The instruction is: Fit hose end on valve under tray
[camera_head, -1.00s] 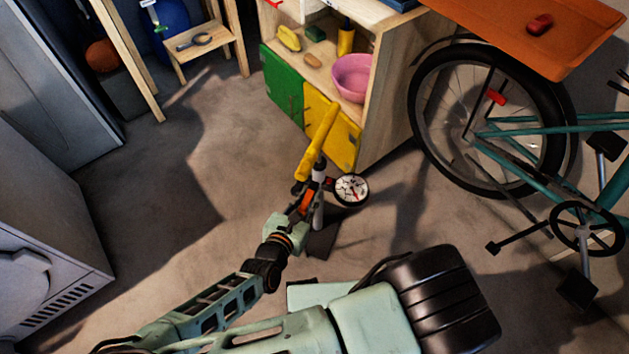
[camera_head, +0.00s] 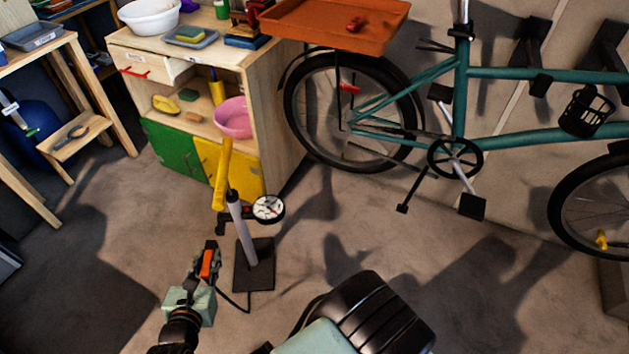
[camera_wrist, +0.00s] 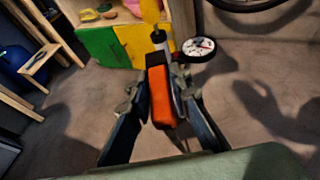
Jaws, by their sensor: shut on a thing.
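My gripper (camera_head: 209,256) is shut on the orange-and-black hose end (camera_head: 207,264), left of the pump and above the floor. In the wrist view the hose end (camera_wrist: 162,100) sits between the two fingers. The floor pump (camera_head: 243,228) has a yellow handle, a grey barrel, a round white gauge (camera_head: 268,208) and a dark base plate. A thin black hose runs from the hose end toward the base. The orange tray (camera_head: 300,35) is above the bicycle's rear wheel (camera_head: 290,105). A small red piece (camera_head: 349,88) shows at that wheel under the tray; I cannot tell whether it is the valve.
A wooden cabinet (camera_head: 288,130) with green and yellow doors stands behind the pump. The teal bicycle (camera_head: 400,135) stands along the wall, its pedal (camera_head: 471,206) sticking out. A wooden stool (camera_head: 85,135) is at left. Floor (camera_head: 450,280) right of the pump is clear.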

